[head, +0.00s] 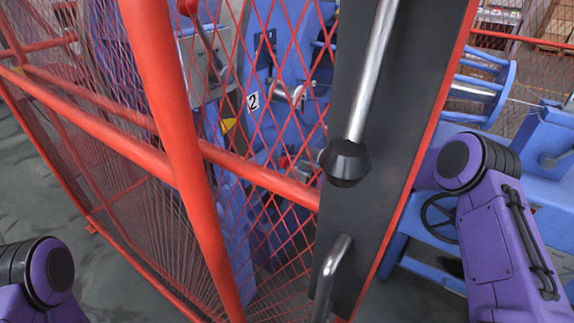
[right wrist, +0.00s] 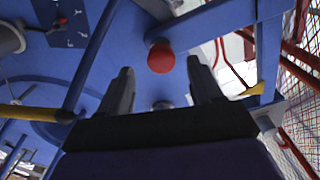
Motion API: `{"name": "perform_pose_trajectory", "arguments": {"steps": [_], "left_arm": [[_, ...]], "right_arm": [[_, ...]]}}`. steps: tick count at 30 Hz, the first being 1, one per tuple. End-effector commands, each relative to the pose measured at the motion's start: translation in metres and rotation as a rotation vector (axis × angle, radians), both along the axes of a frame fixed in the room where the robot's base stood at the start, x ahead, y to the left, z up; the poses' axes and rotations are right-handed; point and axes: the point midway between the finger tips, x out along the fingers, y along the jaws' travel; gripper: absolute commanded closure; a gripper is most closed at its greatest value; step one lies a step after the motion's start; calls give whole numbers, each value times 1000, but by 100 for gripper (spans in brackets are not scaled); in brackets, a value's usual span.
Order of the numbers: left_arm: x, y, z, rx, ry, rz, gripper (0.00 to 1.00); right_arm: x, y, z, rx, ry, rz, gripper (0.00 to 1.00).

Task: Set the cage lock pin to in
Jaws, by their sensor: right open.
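A round red knob (right wrist: 161,57), which looks like the head of the cage lock pin, stands out from the blue machine in the right wrist view. My right gripper (right wrist: 160,70) is open, with one finger on each side of the knob's line and the knob just beyond or between the tips; contact cannot be told. In the head view the red knob (head: 284,162) shows small through the mesh, with my right gripper (head: 304,166) beside it, partly hidden by the dark panel. The pin's shaft is hidden. My left gripper is out of view.
A red mesh guard (head: 185,150) with thick tubes fills the left and middle. A dark panel (head: 400,120) with a steel rod and black knob (head: 345,162) stands before my right arm. A blue beam (right wrist: 215,32) crosses near my right fingers.

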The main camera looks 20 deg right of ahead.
Motion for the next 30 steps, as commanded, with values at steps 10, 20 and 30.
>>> {"name": "perform_pose_trajectory", "arguments": {"steps": [10, 20, 30], "left_arm": [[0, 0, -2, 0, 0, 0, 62], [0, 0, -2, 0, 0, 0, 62], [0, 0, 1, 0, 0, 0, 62]], "right_arm": [[-35, -29, 0, 1, 0, 0, 35], [-34, -29, 0, 0, 0, 0, 35], [-62, -38, -62, 139, 242, -356, 35]]}}
